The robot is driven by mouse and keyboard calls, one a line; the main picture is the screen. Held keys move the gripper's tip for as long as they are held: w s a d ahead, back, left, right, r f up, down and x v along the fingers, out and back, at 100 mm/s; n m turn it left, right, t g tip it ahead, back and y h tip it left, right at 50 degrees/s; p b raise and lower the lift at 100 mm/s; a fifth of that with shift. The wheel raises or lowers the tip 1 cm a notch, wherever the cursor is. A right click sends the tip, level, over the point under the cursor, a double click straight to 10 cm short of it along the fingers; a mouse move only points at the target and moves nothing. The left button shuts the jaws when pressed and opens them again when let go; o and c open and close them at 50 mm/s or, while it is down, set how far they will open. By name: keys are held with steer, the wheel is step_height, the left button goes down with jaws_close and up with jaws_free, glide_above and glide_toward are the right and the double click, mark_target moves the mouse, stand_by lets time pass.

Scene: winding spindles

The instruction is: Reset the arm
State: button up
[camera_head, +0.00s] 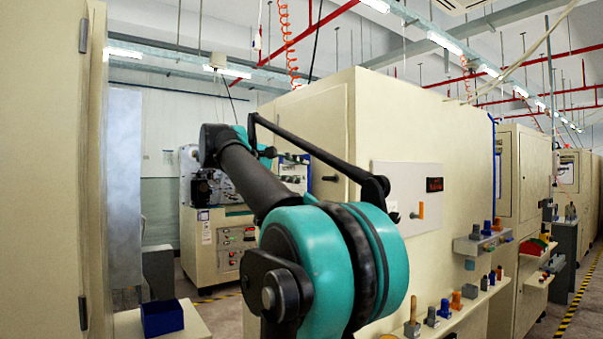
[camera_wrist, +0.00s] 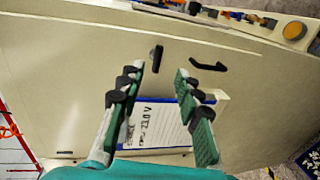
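My arm, teal and black, rises in the middle of the head view and reaches away toward the upper left, in front of a large cream machine cabinet (camera_head: 445,140). My gripper (camera_wrist: 158,82) shows in the wrist view with its two green-padded fingers spread apart and nothing between them. In the head view I cannot make out the fingers. Beyond the fingers in the wrist view is a cream panel (camera_wrist: 75,75) with a black handle (camera_wrist: 208,65) and a blue-edged printed sheet (camera_wrist: 158,125).
A ledge (camera_head: 465,310) and a shelf (camera_head: 480,242) with several coloured spindles stick out at the right. A blue box (camera_head: 162,317) stands on a low surface at lower left. A cream cabinet (camera_head: 40,170) stands close on the left. An aisle with striped floor tape runs back at far right.

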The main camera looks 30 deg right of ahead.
stand_by(0.4)
steer(key=a+f+y, duration=0.3)
steer(key=f, duration=0.9)
steer(key=s+a+f+t+y, duration=0.1)
steer(key=a+f+y, duration=0.15)
steer(key=f, duration=1.05)
steer(key=a+f+y, duration=0.2)
steer(key=a+f, duration=0.1)
steer(key=f, duration=0.9)
steer(key=s+a+f+y, duration=0.2)
steer(key=s+a+f, duration=0.2)
steer(key=f, duration=0.5)
steer(key=s+a+f+t+y, duration=0.1)
steer(key=s+a+f+y, duration=0.2)
steer(key=s+a+f, duration=0.2)
steer(key=s+a+f+y, duration=0.3)
steer(key=s+a+f, duration=0.2)
steer(key=f, duration=0.7)
steer(key=shift+s+a+f+m+t, duration=0.2)
steer(key=shift+a+f+m+t, duration=0.2)
steer(key=shift+a, duration=0.85)
steer(key=shift+c, duration=0.4)
